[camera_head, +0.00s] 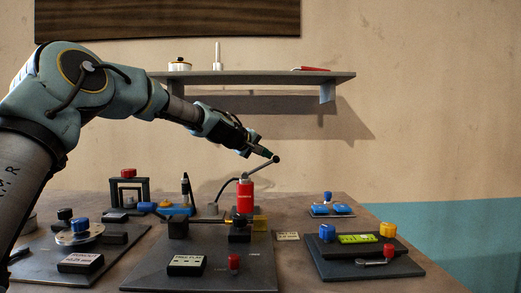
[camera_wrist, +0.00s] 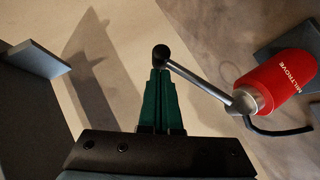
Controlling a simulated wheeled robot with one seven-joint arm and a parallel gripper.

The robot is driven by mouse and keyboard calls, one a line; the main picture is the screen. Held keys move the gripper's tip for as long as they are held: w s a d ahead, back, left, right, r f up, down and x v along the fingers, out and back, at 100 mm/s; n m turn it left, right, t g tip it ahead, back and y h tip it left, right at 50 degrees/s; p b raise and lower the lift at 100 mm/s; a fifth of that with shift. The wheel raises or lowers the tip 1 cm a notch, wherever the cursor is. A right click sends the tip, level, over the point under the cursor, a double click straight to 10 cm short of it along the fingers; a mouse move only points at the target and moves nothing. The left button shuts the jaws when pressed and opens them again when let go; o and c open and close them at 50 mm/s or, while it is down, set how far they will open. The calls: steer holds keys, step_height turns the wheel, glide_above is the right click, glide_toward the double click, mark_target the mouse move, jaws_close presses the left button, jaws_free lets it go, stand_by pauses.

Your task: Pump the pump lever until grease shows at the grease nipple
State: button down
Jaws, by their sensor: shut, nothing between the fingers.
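The red pump body (camera_head: 245,196) stands upright on the middle dark plate; it also shows at the right of the wrist view (camera_wrist: 280,82). Its metal pump lever (camera_head: 259,169) slants up to the right and ends in a dark ball knob (camera_head: 276,159). In the wrist view the lever (camera_wrist: 200,80) runs from the pump head to the knob (camera_wrist: 161,52). My gripper (camera_head: 268,155) is shut and empty, its green fingertips (camera_wrist: 160,76) right at the knob. I cannot tell whether they touch it. I cannot make out the grease nipple or any grease.
The middle plate (camera_head: 150,278) also carries a labelled block (camera_head: 187,265) and a small red knob (camera_head: 234,262). Other fixtures stand left and right, including a green display (camera_head: 357,239). A wall shelf (camera_head: 260,77) hangs above my gripper.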

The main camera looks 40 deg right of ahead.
stand_by(0.4)
steer(key=y+p, duration=0.1)
steer(key=p, duration=0.2)
steer(key=shift+s+d+m+p, duration=0.3)
steer(key=shift+s+d+p, duration=0.05)
steer(key=shift+s+d, duration=0.05)
steer(key=p, duration=0.2)
steer(key=f+m+t+y+p, duration=0.1)
steer(key=p, duration=0.1)
steer(key=shift+s+d+f, duration=0.2)
steer(key=shift+s+d, duration=0.15)
steer(key=shift+d, duration=0.05)
steer(key=shift+y, duration=0.5)
steer(key=shift+s+d+f, duration=0.1)
steer(key=shift+d+f, duration=0.05)
steer(key=shift+f, duration=0.55)
steer(key=shift+s+d+f, duration=0.1)
steer(key=shift+d+f, duration=0.05)
steer(key=shift+f, duration=0.5)
steer(key=shift+s+d+f, duration=0.1)
steer(key=shift+d+f, duration=0.05)
steer(key=shift+f, duration=0.55)
steer(key=shift+s+f, duration=0.1)
